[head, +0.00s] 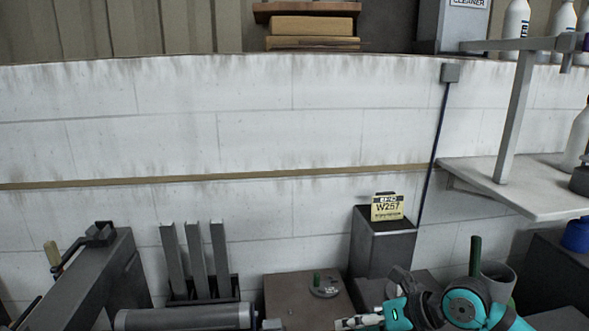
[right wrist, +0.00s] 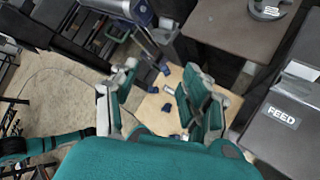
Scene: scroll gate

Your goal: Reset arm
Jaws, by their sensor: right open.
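My right gripper (head: 362,321) shows at the bottom of the head view, in front of the dark bench, with my teal and black arm to its right. In the right wrist view my right gripper (right wrist: 158,88) has its two fingers spread apart with nothing between them. Beyond the fingers is a light wooden board (right wrist: 160,108) with small dark blue and grey pieces on it. The fingers hang over the board; I cannot tell the height. My left gripper is in neither view.
A grey roller (head: 185,318), an upright rack of grey bars (head: 196,260) and a box with a yellow W257 card (head: 387,207) stand along the wall. A grey box labelled FEED (right wrist: 283,117) is right of the gripper. A white shelf (head: 515,185) juts out at right.

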